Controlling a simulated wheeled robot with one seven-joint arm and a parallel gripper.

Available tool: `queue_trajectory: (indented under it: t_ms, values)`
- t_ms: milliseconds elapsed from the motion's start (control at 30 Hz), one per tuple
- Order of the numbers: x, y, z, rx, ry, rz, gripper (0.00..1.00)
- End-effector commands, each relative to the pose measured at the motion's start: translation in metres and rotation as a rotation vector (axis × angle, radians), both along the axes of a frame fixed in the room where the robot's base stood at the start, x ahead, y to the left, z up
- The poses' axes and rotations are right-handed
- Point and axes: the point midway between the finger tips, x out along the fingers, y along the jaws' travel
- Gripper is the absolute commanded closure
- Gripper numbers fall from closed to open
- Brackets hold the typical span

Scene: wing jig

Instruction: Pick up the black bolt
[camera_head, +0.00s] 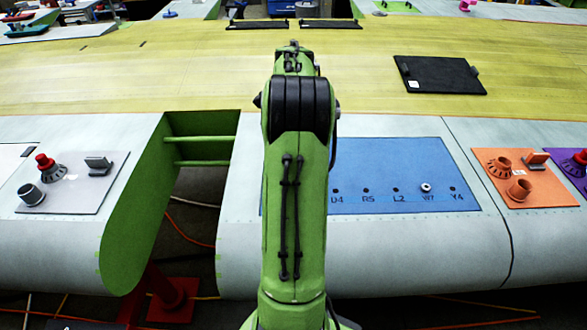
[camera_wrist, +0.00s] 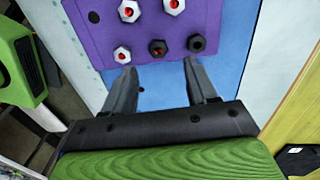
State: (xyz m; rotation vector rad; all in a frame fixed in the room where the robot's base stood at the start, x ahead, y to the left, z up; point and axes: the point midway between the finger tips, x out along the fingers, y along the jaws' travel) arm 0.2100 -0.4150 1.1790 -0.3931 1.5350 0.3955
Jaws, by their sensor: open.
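A black bolt (camera_wrist: 157,48) with a red centre sits on a purple panel (camera_wrist: 106,36) in the wrist view. A second dark hex piece (camera_wrist: 197,43) without visible red is to its right, near the right fingertip. My gripper (camera_wrist: 159,66) is open and empty, with its fingertips just short of the black bolt and one to each side. I cannot tell its height above the panel. In the head view my arm hides my gripper, the black bolt and the purple panel they are at.
Several silver bolts with red centres (camera_wrist: 122,55) are close by, one near the left fingertip. A blue panel (camera_head: 385,165) has labelled holes and a silver nut (camera_head: 426,188). An orange panel (camera_head: 550,190) and a grey panel (camera_head: 90,198) hold fittings. A black pad (camera_head: 438,75) lies behind.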

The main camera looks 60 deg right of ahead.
Motion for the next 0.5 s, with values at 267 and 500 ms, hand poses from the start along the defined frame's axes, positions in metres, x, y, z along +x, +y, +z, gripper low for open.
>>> queue_trajectory:
  t_ms: [267,500]
  values:
    - [0.001,0.003,-0.041,0.004,0.001,0.001,0.43]
    - [0.001,0.003,-0.065,-0.001,-0.002,0.002,0.43]
